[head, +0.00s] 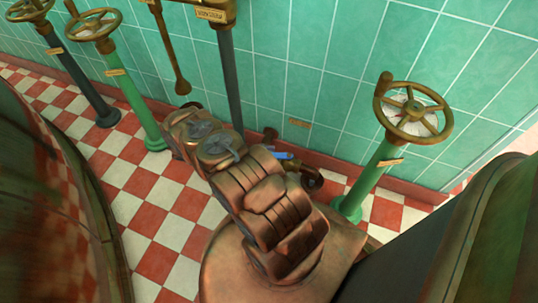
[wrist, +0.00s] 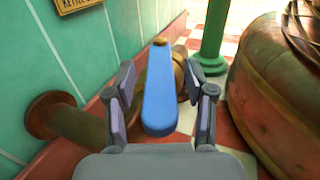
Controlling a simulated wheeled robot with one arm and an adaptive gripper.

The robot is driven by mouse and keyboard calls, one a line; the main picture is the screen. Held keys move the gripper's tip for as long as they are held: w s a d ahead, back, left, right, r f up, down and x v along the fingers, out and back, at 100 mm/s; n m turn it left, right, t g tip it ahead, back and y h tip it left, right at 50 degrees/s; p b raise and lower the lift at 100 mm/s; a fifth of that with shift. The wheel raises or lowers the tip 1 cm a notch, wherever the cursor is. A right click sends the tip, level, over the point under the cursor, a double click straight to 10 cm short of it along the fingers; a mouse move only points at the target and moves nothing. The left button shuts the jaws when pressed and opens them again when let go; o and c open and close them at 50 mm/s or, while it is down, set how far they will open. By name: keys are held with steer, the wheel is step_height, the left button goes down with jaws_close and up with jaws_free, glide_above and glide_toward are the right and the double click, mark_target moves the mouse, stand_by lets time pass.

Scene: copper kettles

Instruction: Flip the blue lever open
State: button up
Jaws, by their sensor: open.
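The blue lever (wrist: 159,92) stands in the middle of the wrist view, a long flat handle with a brass nut at its far end. It sits on a copper-brown pipe fitting by the wall. My gripper (wrist: 160,85) is open, with one finger on each side of the lever. I see a gap on both sides, so the fingers do not appear to touch it. In the head view a small bit of the blue lever (head: 283,155) shows past my arm. My arm hides most of the lever and the gripper there.
A pipe flange (wrist: 52,115) sticks out from the tiled wall at left. A large copper vessel (wrist: 275,85) stands close at right. A green post (head: 372,180) with a brass handwheel (head: 413,112) rises beyond the lever. Checkered floor (head: 150,190) lies open at left.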

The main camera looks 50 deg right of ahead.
steer(key=v, duration=0.7)
steer(key=shift+w+a, duration=0.1)
steer(key=shift+w, duration=0.05)
